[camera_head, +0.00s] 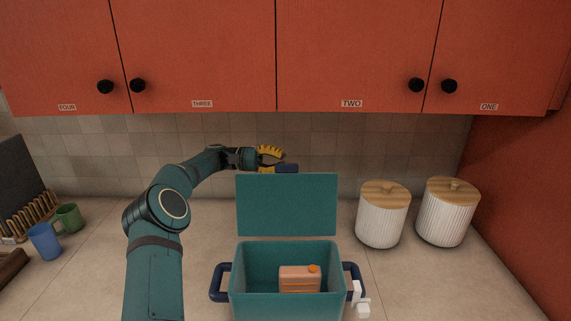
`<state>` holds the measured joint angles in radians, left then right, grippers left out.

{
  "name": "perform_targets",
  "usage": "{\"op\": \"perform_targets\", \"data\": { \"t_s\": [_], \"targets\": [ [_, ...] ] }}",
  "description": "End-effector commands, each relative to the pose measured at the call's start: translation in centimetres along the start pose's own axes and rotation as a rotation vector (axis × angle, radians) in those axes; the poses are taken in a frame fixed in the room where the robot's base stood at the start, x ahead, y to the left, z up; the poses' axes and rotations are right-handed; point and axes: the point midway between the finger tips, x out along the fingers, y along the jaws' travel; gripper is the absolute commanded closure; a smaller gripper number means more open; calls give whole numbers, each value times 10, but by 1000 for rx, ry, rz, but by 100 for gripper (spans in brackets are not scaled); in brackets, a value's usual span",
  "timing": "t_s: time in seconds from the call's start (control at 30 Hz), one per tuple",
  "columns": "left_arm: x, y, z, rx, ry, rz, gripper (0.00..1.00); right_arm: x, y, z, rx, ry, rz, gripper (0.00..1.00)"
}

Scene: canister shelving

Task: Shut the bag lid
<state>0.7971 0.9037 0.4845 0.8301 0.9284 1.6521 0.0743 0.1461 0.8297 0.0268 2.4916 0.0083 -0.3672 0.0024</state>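The teal bag (285,249) stands on the counter at bottom centre, box-shaped with dark blue side handles. Its lid (287,205) stands upright at the back of the opening. A small dark blue tab (287,168) shows just above the lid's top edge. My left gripper (268,160), with yellow finger pads, is behind and above the lid's top edge, beside the tab. Its fingers look apart, with nothing clearly held; the lower finger is partly hidden. My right gripper is not in view.
Two white ribbed canisters with wooden lids (383,215) (446,212) stand at right. A blue mug (45,241) and green mug (68,218) stand at left. A small white object (361,301) is beside the right handle. Red cabinets (200,55) hang above.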

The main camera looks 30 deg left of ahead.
Motion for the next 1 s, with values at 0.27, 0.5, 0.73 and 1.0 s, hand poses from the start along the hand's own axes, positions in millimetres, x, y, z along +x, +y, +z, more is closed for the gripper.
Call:
{"op": "perform_targets", "data": {
  "t_s": [0.27, 0.5, 0.73, 1.0],
  "targets": [
    [22, 0, 18, -1, -1, -2, 100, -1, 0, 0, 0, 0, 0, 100],
    [26, 1, 35, 1, -1, 0, 100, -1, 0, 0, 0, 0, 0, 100],
    [27, 0, 39, 1, 0, 0, 100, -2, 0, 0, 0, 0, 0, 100],
    [27, 0, 39, 1, 0, 0, 100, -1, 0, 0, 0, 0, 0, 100]
  ]
}}
